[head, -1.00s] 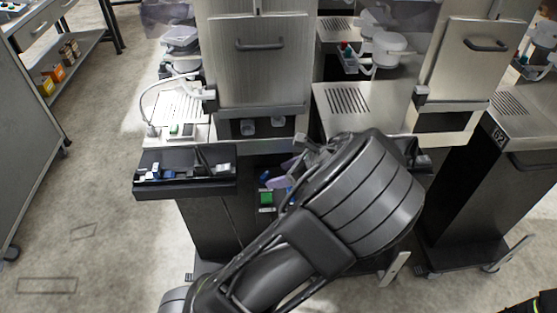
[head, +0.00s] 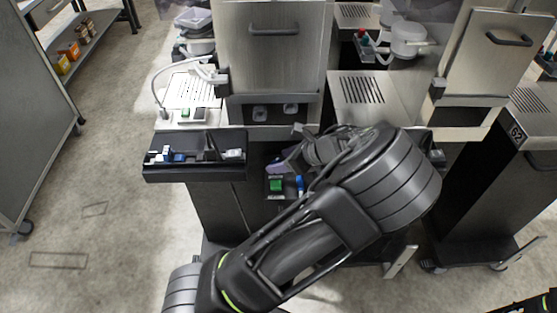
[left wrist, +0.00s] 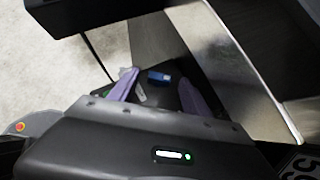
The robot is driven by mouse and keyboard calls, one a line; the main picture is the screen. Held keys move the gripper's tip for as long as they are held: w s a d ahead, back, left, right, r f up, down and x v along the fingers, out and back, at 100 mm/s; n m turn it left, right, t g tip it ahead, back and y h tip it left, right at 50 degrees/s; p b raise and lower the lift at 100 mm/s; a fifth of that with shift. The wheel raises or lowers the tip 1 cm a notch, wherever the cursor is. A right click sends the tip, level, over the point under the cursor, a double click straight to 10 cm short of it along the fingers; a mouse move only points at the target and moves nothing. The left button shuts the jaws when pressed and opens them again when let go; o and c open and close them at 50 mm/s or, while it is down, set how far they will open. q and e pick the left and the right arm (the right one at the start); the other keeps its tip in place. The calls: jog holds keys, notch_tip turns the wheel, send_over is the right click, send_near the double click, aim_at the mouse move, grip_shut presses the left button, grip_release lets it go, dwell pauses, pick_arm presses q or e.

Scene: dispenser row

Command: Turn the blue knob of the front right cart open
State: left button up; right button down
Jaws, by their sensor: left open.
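The blue knob (head: 299,184) sits beside a green square part (head: 276,185) on a dark panel low on the front of a steel cart (head: 272,60). In the left wrist view the blue knob (left wrist: 160,77) shows beyond and between the purple fingers. My left gripper (left wrist: 157,84) is open, with a gap between its fingers and nothing in it. In the head view its purple fingers show just above the panel, partly hidden by my own wrist. I cannot tell whether a finger touches the knob. My right gripper is not in view.
A black tray (head: 195,170) with small blue and white items juts out left of the panel. A grey cabinet (head: 38,130) is at the far left. The floor (head: 110,190) between it and the carts is clear.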

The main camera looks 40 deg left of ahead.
pick_arm(q)
jog(key=shift+x, duration=0.9)
jog(key=shift+c, duration=0.6)
grip_shut()
